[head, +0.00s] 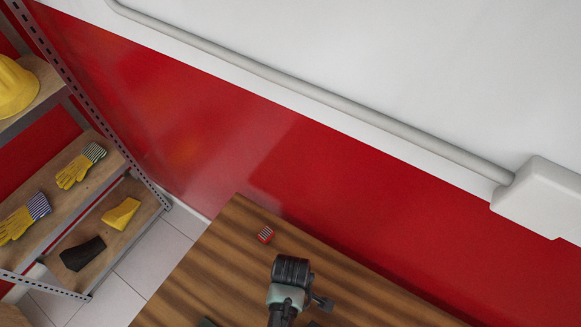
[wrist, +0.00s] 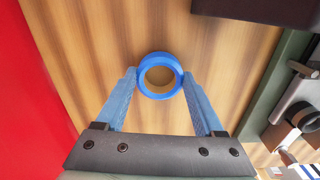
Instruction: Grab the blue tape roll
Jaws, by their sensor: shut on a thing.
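The blue tape roll (wrist: 160,94) shows in the wrist view as a ring, with wood visible through its hole. My gripper (wrist: 159,73) has its two blue fingers on the left and right sides of the roll, shut on it. I cannot tell whether the roll rests on the wooden table or is slightly raised. In the head view my arm's end is over the table, and the roll and fingertips are hidden there.
The wooden table (head: 215,275) stands by a red and white wall. Shelves at the left hold gloves (head: 80,166) and a yellow helmet (head: 15,88). Dark and metal parts (wrist: 300,100) are at the wrist view's right.

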